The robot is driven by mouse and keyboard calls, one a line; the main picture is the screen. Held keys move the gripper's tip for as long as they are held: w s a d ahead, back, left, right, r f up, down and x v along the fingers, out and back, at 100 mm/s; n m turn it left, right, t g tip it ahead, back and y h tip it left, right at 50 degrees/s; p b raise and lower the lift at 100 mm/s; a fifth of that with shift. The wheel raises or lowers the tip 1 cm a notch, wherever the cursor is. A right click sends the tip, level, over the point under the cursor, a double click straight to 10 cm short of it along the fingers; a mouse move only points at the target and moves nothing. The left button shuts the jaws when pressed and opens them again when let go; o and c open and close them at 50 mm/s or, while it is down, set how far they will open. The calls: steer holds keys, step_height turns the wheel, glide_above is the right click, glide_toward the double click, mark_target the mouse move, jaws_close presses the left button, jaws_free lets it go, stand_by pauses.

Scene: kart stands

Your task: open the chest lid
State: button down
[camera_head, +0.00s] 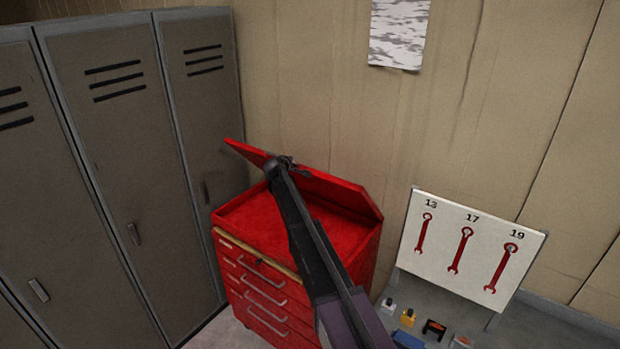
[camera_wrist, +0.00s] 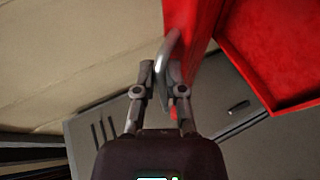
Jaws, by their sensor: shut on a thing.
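The red tool chest (camera_head: 262,228) stands against the wall, and its lid (camera_head: 335,188) is raised at a slant, showing the red top compartment. The lid also shows in the wrist view (camera_wrist: 192,35), with a curved metal handle (camera_wrist: 172,48) on it. My gripper (camera_wrist: 163,82) is shut on this handle, with one finger on each side of it. In the head view my gripper (camera_head: 287,165) is at the raised lid, and my arm crosses in front of the chest, hiding part of the lid and compartment.
Grey lockers (camera_head: 105,150) stand close on the left of the chest. On the right is a white board (camera_head: 465,250) with red wrench pictures, and several small coloured items lie below it. A paper sheet (camera_head: 398,33) hangs on the wall behind.

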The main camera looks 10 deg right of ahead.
steer(key=shift+s+d+f+b, duration=0.3)
steer(key=shift+s+f, duration=0.1)
steer(key=shift+s, duration=0.35)
